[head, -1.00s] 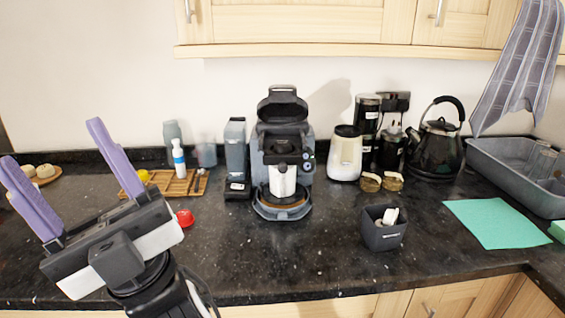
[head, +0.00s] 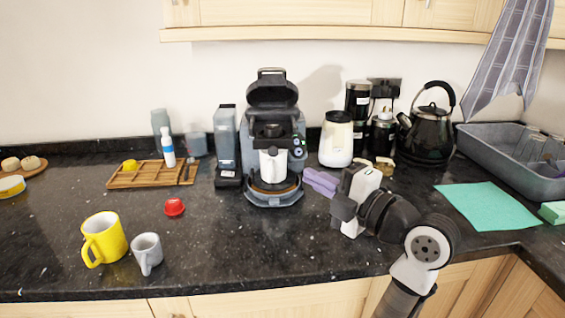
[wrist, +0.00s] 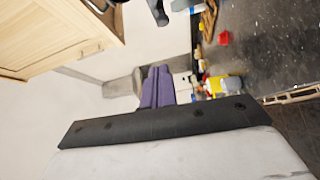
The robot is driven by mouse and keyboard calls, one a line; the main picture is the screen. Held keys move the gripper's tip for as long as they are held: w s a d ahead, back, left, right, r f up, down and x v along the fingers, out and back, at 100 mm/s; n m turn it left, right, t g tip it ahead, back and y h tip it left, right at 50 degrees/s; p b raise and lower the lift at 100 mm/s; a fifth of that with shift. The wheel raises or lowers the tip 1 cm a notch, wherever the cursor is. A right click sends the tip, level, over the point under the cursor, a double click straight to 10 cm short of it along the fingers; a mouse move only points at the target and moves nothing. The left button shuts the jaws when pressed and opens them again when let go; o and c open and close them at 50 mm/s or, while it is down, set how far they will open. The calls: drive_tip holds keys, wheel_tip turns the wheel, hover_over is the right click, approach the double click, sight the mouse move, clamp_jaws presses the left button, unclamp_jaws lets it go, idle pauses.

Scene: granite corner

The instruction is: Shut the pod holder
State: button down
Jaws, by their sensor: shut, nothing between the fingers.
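The coffee machine (head: 298,140) stands upright against the back wall in the head view, its dark top lid (head: 272,92) raised. The pod holder seems to be the dark part (head: 272,130) below the lid; I cannot make out its exact position. A white cup (head: 272,165) stands under it on the machine's round base. My gripper (head: 320,182) is just right of the machine's base, low over the counter, its purple fingers pointing left. The fingers are together and empty, and look apart from the machine. In the wrist view the shut fingers (wrist: 157,88) show in the middle.
A red pod (head: 174,207), a yellow mug (head: 104,239) and a grey cup (head: 147,252) stand on the left counter. A white canister (head: 336,140) and a black kettle (head: 428,133) are behind my gripper. The counter in front of the machine is clear.

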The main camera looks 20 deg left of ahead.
sight(290, 146)
drive_tip(key=w+a+f+n+p, duration=0.1)
drive_tip(key=w+a+p, duration=0.5)
drive_tip(key=a, duration=0.3)
drive_tip(key=shift+a+g, duration=0.4)
drive_tip(key=shift+w+f, duration=0.1)
drive_tip(key=shift+w, duration=0.15)
drive_tip(key=w+a+b, duration=0.1)
drive_tip(key=w, duration=0.1)
drive_tip(key=w+a+b, duration=0.1)
drive_tip(key=w+b, duration=0.1)
drive_tip(key=w+a+b, duration=0.1)
drive_tip(key=w+b, duration=0.1)
drive_tip(key=shift+w+a+f, duration=0.1)
drive_tip(key=shift+w+a, duration=0.05)
drive_tip(key=shift+w, duration=0.15)
drive_tip(key=shift+w+r, duration=0.1)
drive_tip(key=shift+r, duration=0.1)
